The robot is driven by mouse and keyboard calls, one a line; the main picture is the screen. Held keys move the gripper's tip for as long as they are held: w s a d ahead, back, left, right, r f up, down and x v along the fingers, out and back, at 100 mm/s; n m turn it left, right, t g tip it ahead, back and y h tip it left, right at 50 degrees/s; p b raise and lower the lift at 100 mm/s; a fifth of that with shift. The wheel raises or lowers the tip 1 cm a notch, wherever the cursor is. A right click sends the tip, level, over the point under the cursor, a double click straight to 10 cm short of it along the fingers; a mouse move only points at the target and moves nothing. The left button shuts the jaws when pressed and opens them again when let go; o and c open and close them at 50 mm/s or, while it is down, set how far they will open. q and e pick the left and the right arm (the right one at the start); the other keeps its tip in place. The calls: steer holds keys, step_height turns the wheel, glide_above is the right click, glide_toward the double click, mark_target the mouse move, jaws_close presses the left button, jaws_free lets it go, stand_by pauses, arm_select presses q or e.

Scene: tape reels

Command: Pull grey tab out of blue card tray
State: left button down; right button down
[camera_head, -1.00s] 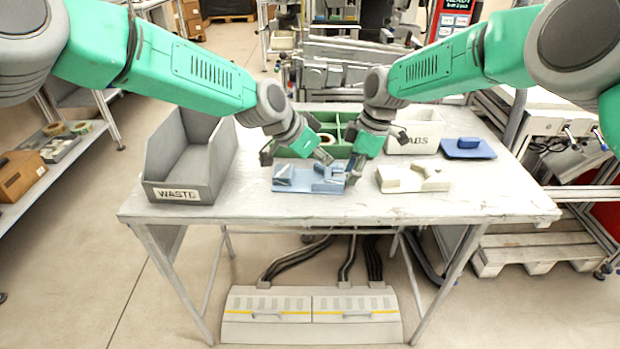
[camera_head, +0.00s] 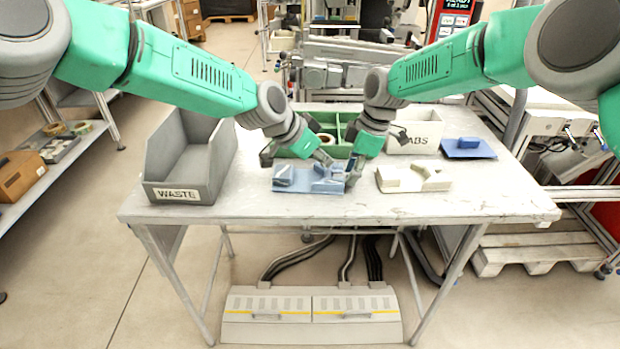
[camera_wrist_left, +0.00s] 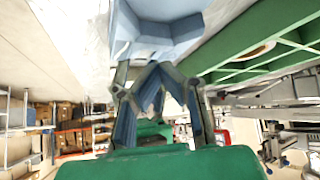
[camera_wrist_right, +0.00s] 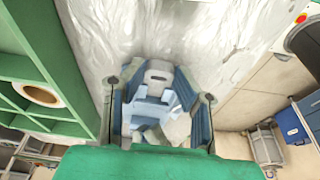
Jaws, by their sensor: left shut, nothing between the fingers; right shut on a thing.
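The blue card tray (camera_head: 296,181) lies on the table in front of the green divided bin. My left gripper (camera_head: 325,160) is shut and empty at the tray's back edge; in the left wrist view its fingertips (camera_wrist_left: 158,70) are close against the blue tray (camera_wrist_left: 160,32), contact unclear. My right gripper (camera_head: 351,178) is shut at the tray's right end. In the right wrist view a grey piece (camera_wrist_right: 158,75), apparently the grey tab, sits between its fingers, with light-blue tray parts (camera_wrist_right: 150,106) nearby. How far the tab is inside the tray is hidden.
A grey WASTE bin (camera_head: 178,194) stands at the left. A cream fixture (camera_head: 400,182) lies right of the tray. Behind are the green bin (camera_head: 329,117), a white labelled box (camera_head: 424,145) and a blue plate with a block (camera_head: 468,149). The front table strip is clear.

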mark_target(327, 173)
arm_select(q)
steer(key=shift+s+f, duration=0.1)
steer(key=shift+f, duration=1.3)
arm_select(e)
steer(key=shift+r, duration=0.15)
arm_select(q)
steer(key=shift+s+f, duration=0.1)
steer(key=shift+f, duration=0.05)
arm_select(e)
steer(key=shift+a+v, duration=0.25)
steer(key=shift+v, duration=0.85)
steer(key=shift+a+v, duration=0.15)
steer(key=shift+v, duration=0.55)
steer(key=shift+a+v, duration=0.2)
steer(key=shift+v, duration=0.5)
steer(key=shift+r, duration=0.15)
arm_select(q)
step_height(327, 173, up, 2)
steer(key=shift+r, duration=0.1)
arm_select(e)
steer(key=shift+w, duration=0.1)
arm_select(q)
step_height(327, 173, up, 2)
steer(key=shift+r, duration=1.7)
